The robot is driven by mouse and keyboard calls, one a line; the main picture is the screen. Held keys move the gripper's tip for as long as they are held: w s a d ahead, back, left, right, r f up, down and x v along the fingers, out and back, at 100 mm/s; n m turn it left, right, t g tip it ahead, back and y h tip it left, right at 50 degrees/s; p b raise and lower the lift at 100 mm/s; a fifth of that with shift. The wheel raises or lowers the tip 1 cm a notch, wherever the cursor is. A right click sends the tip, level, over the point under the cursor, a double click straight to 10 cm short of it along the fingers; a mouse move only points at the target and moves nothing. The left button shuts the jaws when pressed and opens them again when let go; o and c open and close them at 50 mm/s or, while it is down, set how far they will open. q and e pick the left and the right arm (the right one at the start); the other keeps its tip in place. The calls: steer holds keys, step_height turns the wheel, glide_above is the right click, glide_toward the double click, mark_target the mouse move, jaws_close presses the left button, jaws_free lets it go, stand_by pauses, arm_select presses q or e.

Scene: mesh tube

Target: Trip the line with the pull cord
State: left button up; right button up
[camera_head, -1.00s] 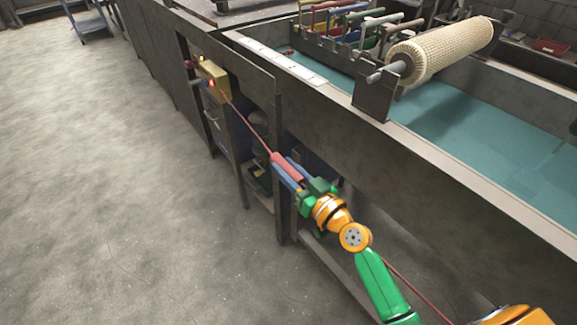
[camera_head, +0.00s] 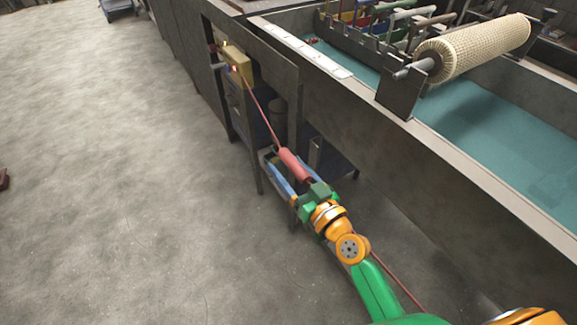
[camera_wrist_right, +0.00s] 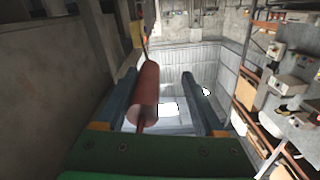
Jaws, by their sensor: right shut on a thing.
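The pull cord is a thin red line (camera_head: 261,109) running from a yellow switch box (camera_head: 238,62) on the bench's side down to a red cylindrical handle (camera_head: 293,164). The cord shows again beyond my gripper, beside my arm, toward the lower right. My right gripper (camera_head: 291,159) is shut on the handle, its blue fingers on either side of it. In the right wrist view the handle (camera_wrist_right: 146,95) lies between the fingers, close to the left one; contact with the other finger is unclear. The cord looks straight. Small lights glow on the box. My left gripper is out of view.
A long tank (camera_head: 440,150) with teal liquid stands to the right, with a mesh roll (camera_head: 480,48) on brackets above it. A rack of coloured handles (camera_head: 375,22) is behind. Bench legs (camera_head: 248,140) stand close to my gripper. The floor (camera_head: 110,170) to the left is open.

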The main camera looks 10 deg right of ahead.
steer(key=v, duration=0.6)
steer(key=shift+s+b, duration=0.3)
steer(key=shift+b, duration=0.1)
steer(key=shift+d, duration=0.15)
steer(key=b+v, duration=0.2)
steer(key=v, duration=0.6)
steer(key=shift+b, duration=0.3)
steer(key=shift+r, duration=0.1)
